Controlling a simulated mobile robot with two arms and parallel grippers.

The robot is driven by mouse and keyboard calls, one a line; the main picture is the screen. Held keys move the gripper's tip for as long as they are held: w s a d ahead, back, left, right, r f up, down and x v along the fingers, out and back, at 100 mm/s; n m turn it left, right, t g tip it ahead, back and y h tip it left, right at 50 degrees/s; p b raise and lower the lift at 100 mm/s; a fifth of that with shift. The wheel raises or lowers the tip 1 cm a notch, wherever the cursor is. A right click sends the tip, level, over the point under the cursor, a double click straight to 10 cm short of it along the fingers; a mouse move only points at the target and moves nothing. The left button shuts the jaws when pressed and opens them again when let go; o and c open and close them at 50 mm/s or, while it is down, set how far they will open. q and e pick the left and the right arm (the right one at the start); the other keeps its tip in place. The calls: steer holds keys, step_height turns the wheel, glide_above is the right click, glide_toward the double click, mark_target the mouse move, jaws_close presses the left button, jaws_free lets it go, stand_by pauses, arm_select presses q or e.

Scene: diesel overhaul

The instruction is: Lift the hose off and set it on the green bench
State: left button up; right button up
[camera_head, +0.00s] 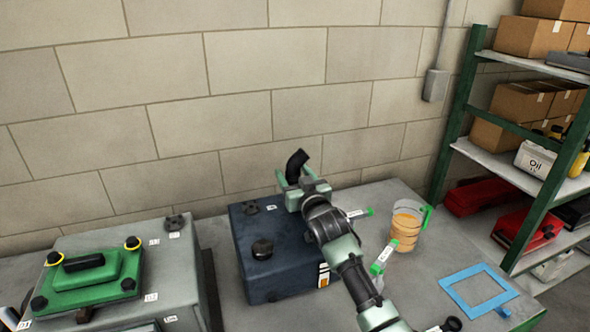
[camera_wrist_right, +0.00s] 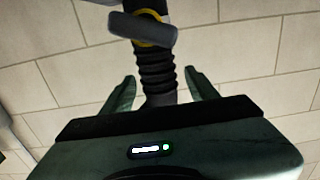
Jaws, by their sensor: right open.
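The black hose (camera_head: 297,162) shows in the head view as a bent end above my right gripper (camera_head: 293,178). In the right wrist view the ribbed hose (camera_wrist_right: 156,70) runs up between the two fingers of my right gripper (camera_wrist_right: 160,88). A yellow ring with a grey piece sits around its upper part. The right gripper is open, with a finger on each side of the hose; contact cannot be told. The hose's lower end is hidden behind my gripper. A grey-topped bench (camera_head: 420,290) shows a green corner at the lower right. My left gripper is not in view.
A dark blue box (camera_head: 262,270) with a black cap stands below my right arm. A green cover (camera_head: 85,280) tops a grey block at left. An orange-filled jug (camera_head: 405,228), green-capped tubes and a blue frame (camera_head: 453,285) lie at right, before a shelf (camera_head: 530,205).

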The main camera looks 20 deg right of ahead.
steer(key=shift+w, duration=0.2)
jaws_close()
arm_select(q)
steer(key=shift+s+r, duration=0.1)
arm_select(e)
steer(key=shift+r, duration=0.1)
steer(key=shift+r, duration=0.1)
arm_select(q)
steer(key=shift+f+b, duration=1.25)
steer(key=shift+b, duration=0.05)
arm_select(e)
step_height(320, 180, up, 22)
